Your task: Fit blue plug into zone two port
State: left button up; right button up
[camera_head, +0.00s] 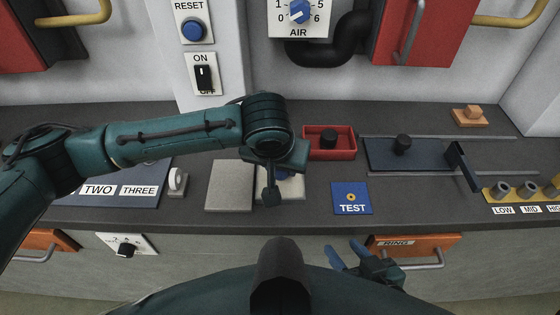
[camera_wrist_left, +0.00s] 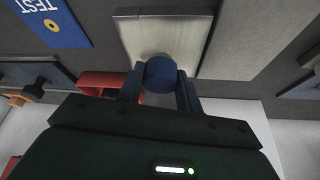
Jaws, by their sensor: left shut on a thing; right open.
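My left gripper (camera_head: 272,190) reaches over the counter in the head view, just above a pale plate (camera_head: 293,193). In the left wrist view its fingers (camera_wrist_left: 160,92) are shut on the round blue plug (camera_wrist_left: 161,73), which stands in front of a light plate (camera_wrist_left: 188,30). I cannot tell whether the plug touches the plate. The zone board (camera_head: 118,190), dark blue with TWO and THREE labels, lies at the left. My left arm hides its back part, and I cannot make out its ports. My right gripper (camera_head: 363,261) is open and empty in front of the counter.
A grey pad (camera_head: 230,186) lies left of the held plug. A blue TEST pad (camera_head: 351,198) lies right of it. A red tray (camera_head: 330,154) with a black knob stands behind, and a dark sliding plate (camera_head: 420,158) is further right.

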dwell(0.7)
pick_arm(q)
jog(key=shift+p, duration=0.6)
jog(key=shift+f, duration=0.3)
jog(key=shift+f+b, duration=0.35)
jog(key=shift+f, duration=0.3)
jog(key=shift+r+p, duration=0.95)
jog(key=shift+p, duration=0.3)
jog(key=shift+p, duration=0.5)
